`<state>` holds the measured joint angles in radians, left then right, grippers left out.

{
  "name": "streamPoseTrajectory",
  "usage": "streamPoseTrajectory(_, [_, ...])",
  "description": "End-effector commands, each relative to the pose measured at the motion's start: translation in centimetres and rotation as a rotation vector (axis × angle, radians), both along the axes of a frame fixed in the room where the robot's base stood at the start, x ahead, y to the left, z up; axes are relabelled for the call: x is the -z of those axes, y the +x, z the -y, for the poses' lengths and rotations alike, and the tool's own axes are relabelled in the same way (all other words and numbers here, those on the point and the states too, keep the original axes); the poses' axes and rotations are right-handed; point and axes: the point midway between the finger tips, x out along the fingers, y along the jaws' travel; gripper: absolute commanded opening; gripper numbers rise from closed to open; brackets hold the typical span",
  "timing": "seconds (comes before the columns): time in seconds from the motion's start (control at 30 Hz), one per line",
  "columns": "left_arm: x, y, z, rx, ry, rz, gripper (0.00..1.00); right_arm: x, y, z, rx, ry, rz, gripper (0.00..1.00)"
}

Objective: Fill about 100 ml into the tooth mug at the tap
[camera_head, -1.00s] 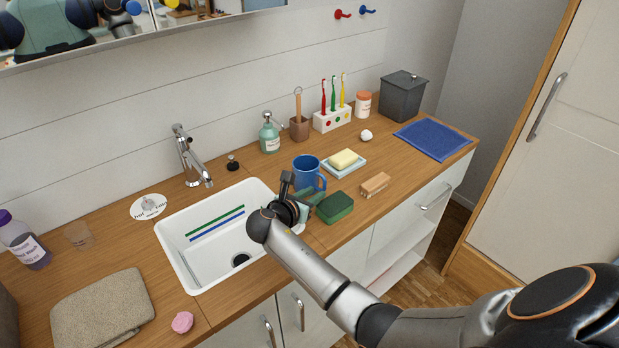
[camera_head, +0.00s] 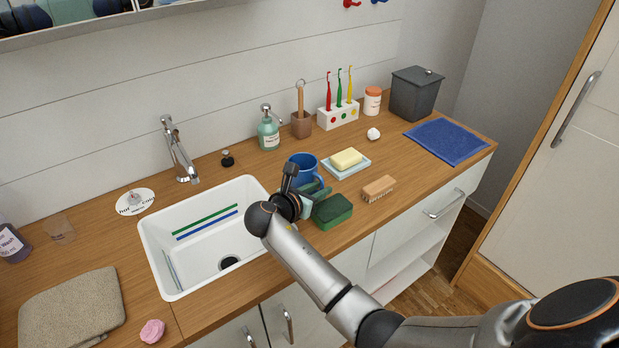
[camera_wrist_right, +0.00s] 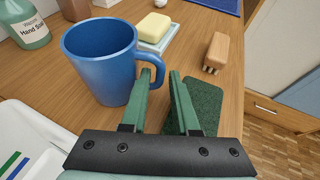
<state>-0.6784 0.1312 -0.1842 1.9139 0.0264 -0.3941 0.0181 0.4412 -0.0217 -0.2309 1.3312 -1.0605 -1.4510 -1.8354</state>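The blue mug (camera_head: 302,168) stands upright on the wooden counter, to the right of the sink. In the right wrist view the mug (camera_wrist_right: 98,62) is close, with its handle on the right by my fingertips. My right gripper (camera_wrist_right: 160,76) is open, its two green fingers apart at the handle; I cannot tell whether they touch it. In the head view my right gripper (camera_head: 316,192) is just in front of the mug and partly hides it. The tap (camera_head: 180,152) stands behind the sink (camera_head: 152,252). The sink shows no water. My left gripper is not in view.
A green sponge (camera_head: 333,209) lies close to my right gripper, with a wooden brush (camera_head: 379,189) and a soap dish (camera_head: 364,171) nearby. A soap bottle (camera_head: 268,134) stands behind the mug. A clear glass (camera_head: 60,231) and folded towel (camera_head: 72,310) are at the left.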

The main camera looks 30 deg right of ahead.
Motion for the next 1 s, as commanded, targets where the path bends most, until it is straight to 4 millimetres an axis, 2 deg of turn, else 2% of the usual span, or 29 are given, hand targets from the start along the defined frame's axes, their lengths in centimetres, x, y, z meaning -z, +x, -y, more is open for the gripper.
streamPoseTrajectory(0.3, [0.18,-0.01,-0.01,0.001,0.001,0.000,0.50,0.02,0.00,-0.14,-0.001,0.001,0.001,0.28])
streamPoseTrajectory(0.57, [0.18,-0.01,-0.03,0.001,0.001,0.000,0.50,0.05,-0.01,-0.13,-0.001,0.001,0.001,0.00])
streamPoseTrajectory(1.0, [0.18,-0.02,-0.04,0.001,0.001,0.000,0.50,0.10,-0.02,-0.11,0.000,0.000,0.000,0.00])
